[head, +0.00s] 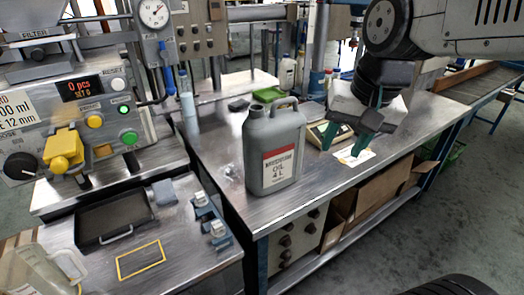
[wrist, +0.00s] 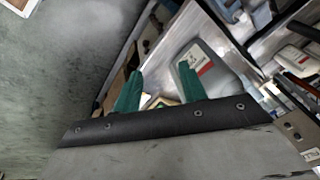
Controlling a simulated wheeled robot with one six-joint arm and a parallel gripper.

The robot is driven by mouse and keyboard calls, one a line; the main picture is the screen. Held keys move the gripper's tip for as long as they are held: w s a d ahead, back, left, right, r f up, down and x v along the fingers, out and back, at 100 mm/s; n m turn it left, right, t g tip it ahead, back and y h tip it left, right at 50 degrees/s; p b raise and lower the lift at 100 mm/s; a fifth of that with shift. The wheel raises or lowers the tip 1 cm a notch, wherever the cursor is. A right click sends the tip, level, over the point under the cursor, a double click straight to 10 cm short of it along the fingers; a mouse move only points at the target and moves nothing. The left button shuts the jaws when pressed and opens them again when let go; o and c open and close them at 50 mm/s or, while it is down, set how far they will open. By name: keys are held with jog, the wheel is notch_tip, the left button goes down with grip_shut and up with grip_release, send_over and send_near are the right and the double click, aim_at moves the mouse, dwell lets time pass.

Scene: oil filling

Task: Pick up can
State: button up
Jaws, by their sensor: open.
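The can (head: 273,148) is a grey jerrycan with a handle on top and a white and red label. It stands upright near the front left of the metal workbench in the head view. In the wrist view the can (wrist: 208,68) shows beyond the fingers, slightly right of centre. My gripper (head: 347,143) is open and empty, with green fingers pointing down, to the right of the can and apart from it. In the wrist view my gripper (wrist: 158,88) shows both fingers spread with nothing between them.
A control panel (head: 82,100) with buttons and a yellow nozzle is at left. A black tray (head: 112,219) lies at front left. A cardboard box (head: 372,190) sits under the bench.

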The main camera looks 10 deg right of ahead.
aim_at(280, 101)
jog(key=w+a+r+m+t+y, duration=0.15)
jog(key=w+m, duration=0.35)
jog(key=w, duration=0.6)
jog(key=w+d+r+m+t+h, duration=0.15)
jog(key=w+m, duration=0.35)
jog(key=w, duration=0.7)
jog(key=shift+t+y, duration=0.4)
jog(key=shift+y, duration=0.1)
jog(key=x, duration=0.2)
jog(key=a+x, duration=0.1)
jog(key=x, duration=0.4)
jog(key=shift+w+a, duration=0.1)
jog(key=shift+a, duration=0.2)
jog(key=shift+c, duration=0.3)
grip_shut()
